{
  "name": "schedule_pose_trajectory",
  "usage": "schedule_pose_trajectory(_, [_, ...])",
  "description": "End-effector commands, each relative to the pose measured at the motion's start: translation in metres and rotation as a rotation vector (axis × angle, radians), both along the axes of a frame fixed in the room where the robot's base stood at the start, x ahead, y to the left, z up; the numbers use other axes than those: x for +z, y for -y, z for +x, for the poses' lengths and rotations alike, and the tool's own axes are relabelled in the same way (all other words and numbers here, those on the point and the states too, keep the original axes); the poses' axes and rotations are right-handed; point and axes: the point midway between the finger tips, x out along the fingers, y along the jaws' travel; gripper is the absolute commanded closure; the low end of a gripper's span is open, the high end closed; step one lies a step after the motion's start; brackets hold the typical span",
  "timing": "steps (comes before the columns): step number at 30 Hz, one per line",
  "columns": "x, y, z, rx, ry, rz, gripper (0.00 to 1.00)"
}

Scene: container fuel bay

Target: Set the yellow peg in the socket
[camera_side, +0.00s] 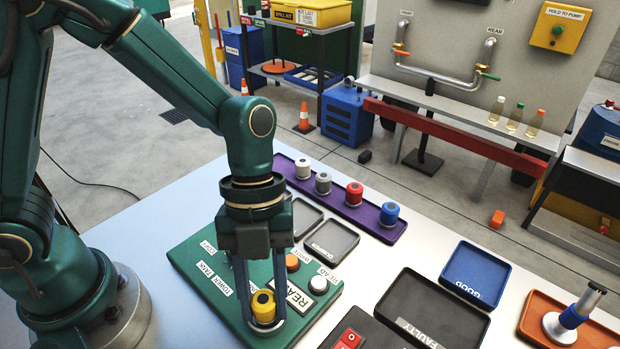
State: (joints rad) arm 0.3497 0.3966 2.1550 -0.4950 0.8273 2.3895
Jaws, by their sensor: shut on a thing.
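The yellow peg (263,304) has a dark top and is upright between the two fingers of my gripper (264,322). My gripper is shut on it, low over the front part of the green board (205,262). A pale rim shows around the peg's foot. I cannot tell whether the peg rests in a socket or is held just above the board. No empty socket is clearly visible; the fingers and peg hide that part of the board.
A purple rack (396,233) behind holds white, grey, red and blue pegs. An orange button (292,262) and a white button (318,284) stand on the board close to my gripper. Black (452,305), blue (476,297) and orange (532,333) trays lie to the right.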

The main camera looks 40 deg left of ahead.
Motion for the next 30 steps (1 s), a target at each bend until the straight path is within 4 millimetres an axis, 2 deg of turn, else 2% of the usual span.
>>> schedule_pose_trajectory(14, [-0.006,0.0,-0.001,-0.001,-0.004,0.004,1.0])
schedule_pose_trajectory(15, [-0.006,0.0,-0.002,-0.002,-0.004,0.004,0.55])
schedule_pose_trajectory(17, [-0.006,0.0,-0.002,-0.003,-0.005,0.005,0.32])
schedule_pose_trajectory(18, [-0.007,0.0,-0.002,-0.003,-0.005,0.005,0.27])
schedule_pose_trajectory(19, [-0.007,0.0,-0.002,-0.003,-0.005,0.004,0.54])
schedule_pose_trajectory(20, [-0.006,0.0,-0.002,-0.003,-0.005,0.004,0.43])
schedule_pose_trajectory(21, [-0.007,0.0,-0.002,-0.002,-0.006,0.004,0.4])
schedule_pose_trajectory(26, [-0.005,0.001,-0.002,-0.001,-0.005,0.003,0.4])
schedule_pose_trajectory(30, [0.005,0.001,-0.001,-0.001,0.0,0.001,0.37])
